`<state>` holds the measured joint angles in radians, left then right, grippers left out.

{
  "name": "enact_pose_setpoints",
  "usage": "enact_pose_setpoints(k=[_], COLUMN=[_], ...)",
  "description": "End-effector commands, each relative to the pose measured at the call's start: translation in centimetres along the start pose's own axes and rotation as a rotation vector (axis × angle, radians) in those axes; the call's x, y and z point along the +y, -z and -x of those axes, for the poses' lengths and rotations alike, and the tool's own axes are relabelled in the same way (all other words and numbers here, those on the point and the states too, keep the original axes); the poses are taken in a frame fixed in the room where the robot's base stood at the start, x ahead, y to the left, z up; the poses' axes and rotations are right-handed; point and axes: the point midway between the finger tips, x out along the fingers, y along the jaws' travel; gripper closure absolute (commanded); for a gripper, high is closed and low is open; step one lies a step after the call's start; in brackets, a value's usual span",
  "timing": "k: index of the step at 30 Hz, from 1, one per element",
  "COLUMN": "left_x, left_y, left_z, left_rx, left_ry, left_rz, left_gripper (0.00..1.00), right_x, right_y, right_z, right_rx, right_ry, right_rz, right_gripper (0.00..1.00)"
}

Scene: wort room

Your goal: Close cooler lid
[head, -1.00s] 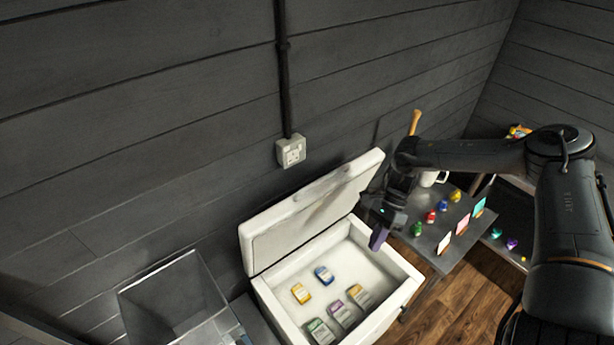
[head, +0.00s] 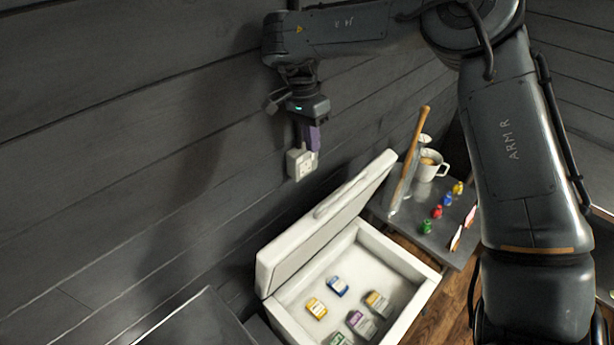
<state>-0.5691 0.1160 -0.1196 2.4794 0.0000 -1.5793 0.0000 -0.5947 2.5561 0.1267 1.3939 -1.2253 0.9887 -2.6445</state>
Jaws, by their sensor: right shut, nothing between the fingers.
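The white cooler (head: 398,262) stands at the bottom centre with its lid (head: 325,222) open. My right gripper (head: 312,140) is shut and empty, pointing down, above the lid and in front of the wall outlet. It looks apart from the lid. My left gripper is out of view.
The white wall outlet (head: 297,164) is partly hidden behind my right gripper. A dark surface (head: 200,320) lies at the bottom left.

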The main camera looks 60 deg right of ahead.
Motion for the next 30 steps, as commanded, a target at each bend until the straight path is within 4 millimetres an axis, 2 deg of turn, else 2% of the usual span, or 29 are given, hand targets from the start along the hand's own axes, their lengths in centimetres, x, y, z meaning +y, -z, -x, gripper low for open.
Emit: enact_pose_setpoints(k=[5, 8, 21, 30], left_x=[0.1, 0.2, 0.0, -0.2], left_y=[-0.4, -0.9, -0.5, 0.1], left_z=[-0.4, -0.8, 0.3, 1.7], left_rx=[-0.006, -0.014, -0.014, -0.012], left_ry=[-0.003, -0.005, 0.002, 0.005], left_rz=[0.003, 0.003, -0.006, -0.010], left_gripper=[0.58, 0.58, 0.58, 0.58], right_x=[0.0, 0.0, 0.1, 2.6], right_y=[-0.1, -0.1, 0.0, 0.0], right_z=[-0.9, -2.2, -9.8, -11.7], right_rx=[0.004, 0.003, 0.000, 0.001], right_ry=[-0.001, -0.002, -0.003, 0.000], right_rz=[0.002, 0.002, 0.001, 0.003], right_gripper=[1.00, 1.00, 1.00, 1.00])
